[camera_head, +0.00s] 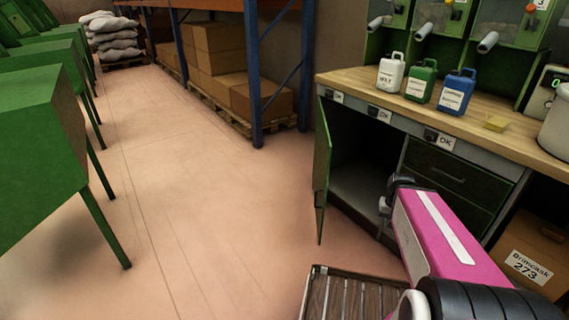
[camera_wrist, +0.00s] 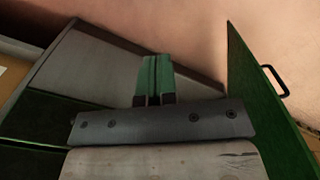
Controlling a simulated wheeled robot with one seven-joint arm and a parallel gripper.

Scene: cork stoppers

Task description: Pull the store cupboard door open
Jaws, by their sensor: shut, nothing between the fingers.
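The store cupboard door (camera_head: 322,168) is green and stands swung well out from the counter front at the left of the opening, seen nearly edge-on. The dark cupboard interior (camera_head: 362,150) shows behind it. In the wrist view the door (camera_wrist: 262,110) is at the right, with its black handle (camera_wrist: 275,82) on the far, outer face. My gripper (camera_wrist: 153,65) has green fingers pressed together and empty. It is on the inner side of the door, apart from it, in front of the grey cupboard floor (camera_wrist: 100,62). In the head view my gripper (camera_head: 385,207) is partly hidden by my wrist.
A dark green drawer (camera_head: 447,168) sits right of the opening. Above, the wooden counter (camera_head: 400,108) holds white, green and blue jugs (camera_head: 451,92). A cardboard box (camera_head: 532,245) is at lower right.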

